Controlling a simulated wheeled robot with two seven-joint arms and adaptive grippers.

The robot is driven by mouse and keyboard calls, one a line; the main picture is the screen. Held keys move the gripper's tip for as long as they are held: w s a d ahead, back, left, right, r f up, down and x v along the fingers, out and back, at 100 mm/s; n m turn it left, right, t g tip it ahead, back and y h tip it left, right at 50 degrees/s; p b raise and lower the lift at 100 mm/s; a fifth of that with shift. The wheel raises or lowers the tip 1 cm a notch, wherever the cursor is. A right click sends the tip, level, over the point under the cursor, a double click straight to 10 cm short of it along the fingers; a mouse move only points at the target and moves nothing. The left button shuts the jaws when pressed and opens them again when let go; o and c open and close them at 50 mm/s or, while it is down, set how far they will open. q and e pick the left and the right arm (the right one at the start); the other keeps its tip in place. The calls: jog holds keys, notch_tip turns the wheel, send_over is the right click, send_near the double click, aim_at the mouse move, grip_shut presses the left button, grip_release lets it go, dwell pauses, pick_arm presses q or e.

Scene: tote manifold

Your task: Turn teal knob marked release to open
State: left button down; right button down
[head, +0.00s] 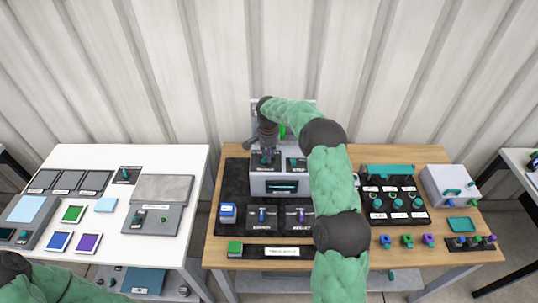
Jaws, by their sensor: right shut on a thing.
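A grey box (284,187) stands on the wooden table with two dark label plates on its top. My right arm reaches over the table, and its gripper (267,155) points down onto the left plate (265,169). It is shut on the teal knob there, which it mostly hides. The plate's lettering looks like "release" but is small. The knob's turn angle cannot be made out. A second teal knob (295,162) shows on the right plate. My left arm shows only at the lower left corner; its gripper is out of view.
A rack of teal knobs (396,200) and a white box (449,186) stand right. A white table (117,160) is left, across a gap.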

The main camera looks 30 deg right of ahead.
jog(key=shift+s+a+f, duration=0.35)
jog(key=shift+a+f, duration=0.15)
jog(key=shift+a, duration=0.15)
jog(key=c, duration=1)
grip_release()
jog(key=shift+a, duration=0.1)
jog(key=shift+c, duration=0.2)
jog(key=shift+a+r, duration=0.15)
jog(key=shift+r, duration=0.15)
jog(key=shift+w+d, duration=0.1)
jog(key=shift+d, duration=0.25)
pick_arm(q)
jog(key=shift+a, duration=0.15)
pick_arm(e)
notch_tip(320, 180, up, 12)
